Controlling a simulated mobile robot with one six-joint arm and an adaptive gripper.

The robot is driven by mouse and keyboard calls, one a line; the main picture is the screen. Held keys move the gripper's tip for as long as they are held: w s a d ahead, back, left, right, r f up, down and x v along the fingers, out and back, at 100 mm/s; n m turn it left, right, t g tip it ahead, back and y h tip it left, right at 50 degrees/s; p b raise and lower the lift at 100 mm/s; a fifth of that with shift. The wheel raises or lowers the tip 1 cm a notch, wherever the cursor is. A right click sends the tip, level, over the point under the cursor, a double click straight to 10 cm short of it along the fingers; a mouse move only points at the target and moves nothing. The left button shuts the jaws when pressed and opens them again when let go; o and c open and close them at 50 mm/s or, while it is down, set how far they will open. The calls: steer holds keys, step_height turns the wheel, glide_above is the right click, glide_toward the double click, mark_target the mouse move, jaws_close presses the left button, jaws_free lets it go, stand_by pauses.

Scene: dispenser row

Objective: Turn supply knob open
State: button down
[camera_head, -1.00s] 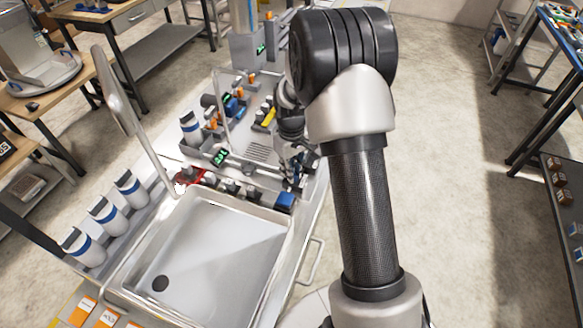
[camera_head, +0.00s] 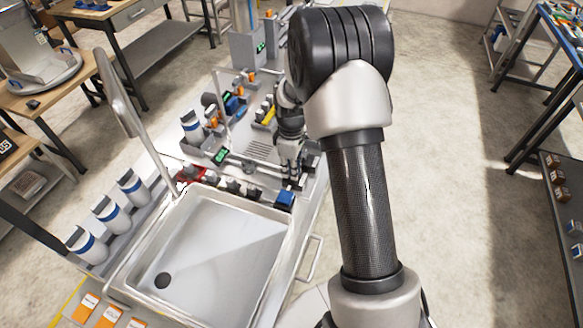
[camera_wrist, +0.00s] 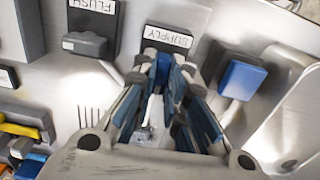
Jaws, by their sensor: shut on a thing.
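The supply plate (camera_wrist: 167,38) shows in the wrist view at top centre, with its label upside down. My gripper (camera_wrist: 163,72) is at the lower edge of this plate, with its blue-padded fingers around the supply knob. The fingers hide most of the knob, so its angle is hard to tell. In the head view my gripper (camera_head: 290,174) reaches down to the right end of the knob row behind the sink, and the supply knob is hidden there.
The flush knob (camera_wrist: 85,44) is left of the supply plate in the wrist view. A blue block (camera_wrist: 242,79) stands close on its right. In the head view the sink basin (camera_head: 222,245) is empty, and a tall metal spout (camera_head: 148,140) rises at its left.

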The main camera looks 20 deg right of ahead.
stand_by(0.3)
steer(key=c, duration=1.6)
jaws_free()
step_height(320, 180, up, 12)
